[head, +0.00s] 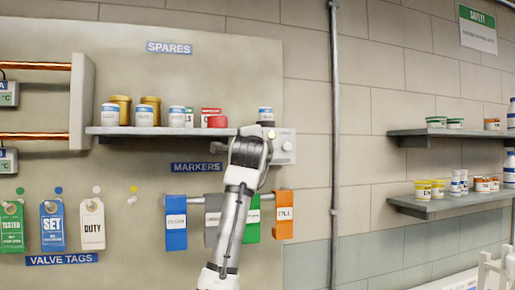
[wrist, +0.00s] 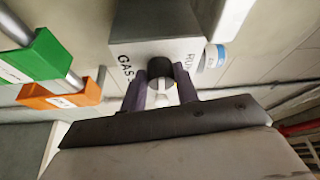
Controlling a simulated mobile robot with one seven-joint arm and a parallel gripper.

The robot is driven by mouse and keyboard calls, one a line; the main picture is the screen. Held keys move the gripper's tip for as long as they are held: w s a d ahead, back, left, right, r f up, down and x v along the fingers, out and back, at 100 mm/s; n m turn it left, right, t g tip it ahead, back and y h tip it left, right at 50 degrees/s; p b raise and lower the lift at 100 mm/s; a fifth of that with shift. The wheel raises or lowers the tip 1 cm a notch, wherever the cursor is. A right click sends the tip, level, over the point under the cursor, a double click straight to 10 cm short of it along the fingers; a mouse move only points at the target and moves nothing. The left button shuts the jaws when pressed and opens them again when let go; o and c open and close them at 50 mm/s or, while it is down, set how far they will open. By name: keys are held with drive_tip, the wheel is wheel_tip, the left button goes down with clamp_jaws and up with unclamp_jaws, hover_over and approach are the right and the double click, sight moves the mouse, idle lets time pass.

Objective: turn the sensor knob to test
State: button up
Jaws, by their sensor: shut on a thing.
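The sensor box (wrist: 160,30) is a pale grey box with lettering that reads "GAS" and "RU", the rest cut off by my fingers. Its dark round knob (wrist: 160,67) sits between the two fingers of my gripper (wrist: 162,90), which is shut on it. In the head view the box (head: 283,155) is on the wall at the right end of the spares shelf, partly behind my gripper (head: 258,136). The knob is hidden there. I cannot read the knob's pointer or a "test" mark.
The spares shelf (head: 160,131) holds several jars left of my gripper. Below, the blue (head: 176,225), green and orange (head: 283,215) markers hang close to my arm. A vertical pipe (head: 334,150) stands right of the box. The wall between box and pipe is clear.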

drive_tip(key=o, duration=1)
drive_tip(key=shift+c, duration=0.2)
drive_tip(key=s+a+b, duration=0.1)
drive_tip(key=s+b, duration=0.5)
drive_tip(key=s, duration=0.7)
drive_tip(key=shift+s+f, duration=0.35)
drive_tip(key=shift+f, duration=0.1)
